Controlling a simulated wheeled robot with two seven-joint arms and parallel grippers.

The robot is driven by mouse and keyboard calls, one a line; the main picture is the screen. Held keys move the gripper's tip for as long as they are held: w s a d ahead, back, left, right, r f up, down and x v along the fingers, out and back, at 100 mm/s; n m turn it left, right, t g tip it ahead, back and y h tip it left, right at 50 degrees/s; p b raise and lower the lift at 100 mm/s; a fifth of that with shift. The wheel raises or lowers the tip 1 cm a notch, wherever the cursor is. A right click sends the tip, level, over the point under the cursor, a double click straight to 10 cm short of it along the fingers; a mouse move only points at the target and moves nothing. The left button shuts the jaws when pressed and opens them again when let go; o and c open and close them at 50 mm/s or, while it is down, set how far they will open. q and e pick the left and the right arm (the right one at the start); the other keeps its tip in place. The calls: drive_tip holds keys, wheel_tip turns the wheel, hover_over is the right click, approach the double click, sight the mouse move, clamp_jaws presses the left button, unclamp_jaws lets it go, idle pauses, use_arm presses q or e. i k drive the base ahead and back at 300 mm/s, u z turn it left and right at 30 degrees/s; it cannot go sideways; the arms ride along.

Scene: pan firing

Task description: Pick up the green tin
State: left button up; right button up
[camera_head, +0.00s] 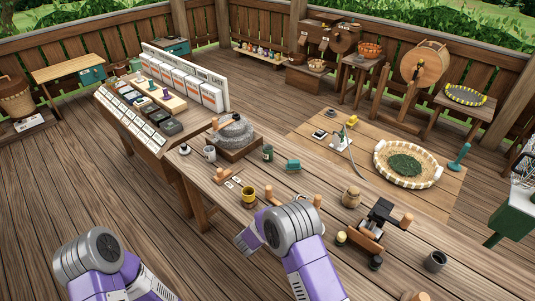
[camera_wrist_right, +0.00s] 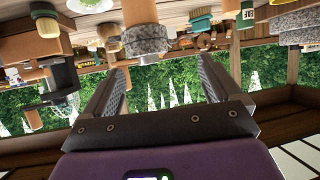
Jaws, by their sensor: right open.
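The green tin (camera_head: 267,152) is a small dark green cylinder standing on the wooden worktable, right of the stone mill. In the right wrist view, which is upside down, a green tin with a pale label (camera_wrist_right: 247,15) shows at the top right, beyond the right finger. My right gripper (camera_wrist_right: 163,85) has its two dark fingers wide apart, with nothing between them. My right arm reaches over the near edge of the table, well short of the tin. My left arm is at the lower left, and its gripper does not show.
A round basket (camera_head: 436,170) is at the right. Bare tabletop surrounds the tin's near side.

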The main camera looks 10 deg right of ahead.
sight(268, 149)
drive_tip(key=i, duration=1.45)
